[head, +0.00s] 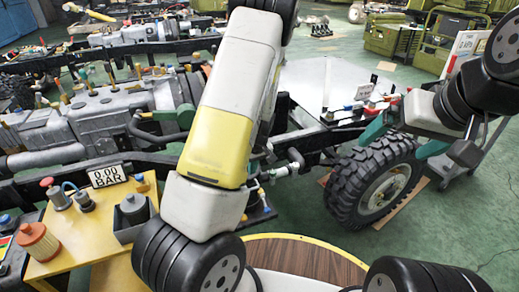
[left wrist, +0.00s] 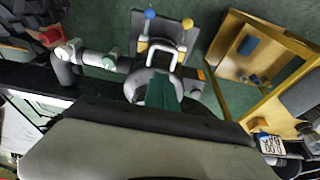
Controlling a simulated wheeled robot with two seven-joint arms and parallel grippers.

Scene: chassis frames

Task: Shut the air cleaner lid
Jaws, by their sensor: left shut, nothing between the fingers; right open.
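My left gripper shows in the left wrist view as green fingers (left wrist: 160,90), shut with nothing between them. They are in front of a round grey part (left wrist: 133,88), which may be the air cleaner. A pale loop (left wrist: 165,52) rises beside it. My fingers hide much of this part, and I cannot make out the lid or how far open it is.
A black tyre (head: 375,182) stands at the right of the chassis. Green floor (head: 460,220) is free at the right.

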